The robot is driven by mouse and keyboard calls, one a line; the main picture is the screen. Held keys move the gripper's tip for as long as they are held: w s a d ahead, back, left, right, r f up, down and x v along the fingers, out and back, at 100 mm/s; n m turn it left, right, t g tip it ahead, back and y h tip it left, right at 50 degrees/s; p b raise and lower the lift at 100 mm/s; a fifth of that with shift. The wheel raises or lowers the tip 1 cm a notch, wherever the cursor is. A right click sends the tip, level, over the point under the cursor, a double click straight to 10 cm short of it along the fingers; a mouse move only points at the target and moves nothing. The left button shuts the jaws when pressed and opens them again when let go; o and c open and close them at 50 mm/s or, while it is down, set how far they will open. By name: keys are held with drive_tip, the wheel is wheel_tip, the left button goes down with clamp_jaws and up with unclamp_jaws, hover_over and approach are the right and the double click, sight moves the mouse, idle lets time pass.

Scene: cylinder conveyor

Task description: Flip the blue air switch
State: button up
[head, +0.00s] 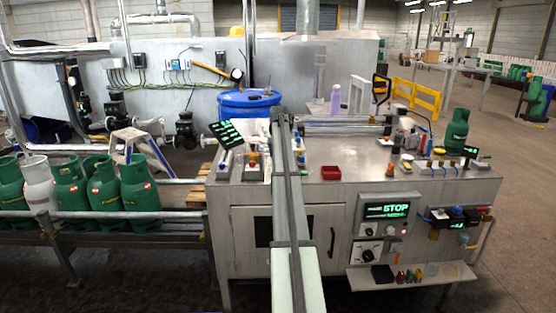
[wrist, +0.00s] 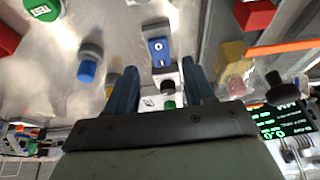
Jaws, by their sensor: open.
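In the wrist view, a blue switch (wrist: 158,47) with white marks sits on a pale housing, just beyond the fingertips and roughly centred between them. My gripper (wrist: 159,66) is open, with its two dark blue fingers apart and nothing held. I cannot tell whether a finger touches the switch. A small green-topped part and a white label lie between the fingers. In the head view, my arm reaches over the left part of the metal bench and hides the fingers and the switch.
In the wrist view, a blue knob (wrist: 87,71) stands left of the fingers, a green TEST button (wrist: 42,8) at top left, and a yellow and red block (wrist: 235,67) and black knob (wrist: 275,85) at right. A red tray (head: 330,173) lies on the bench (head: 350,155).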

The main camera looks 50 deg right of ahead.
drive_tip(key=shift+x, duration=2.25)
drive_tip(key=shift+r, duration=0.1)
clamp_jaws()
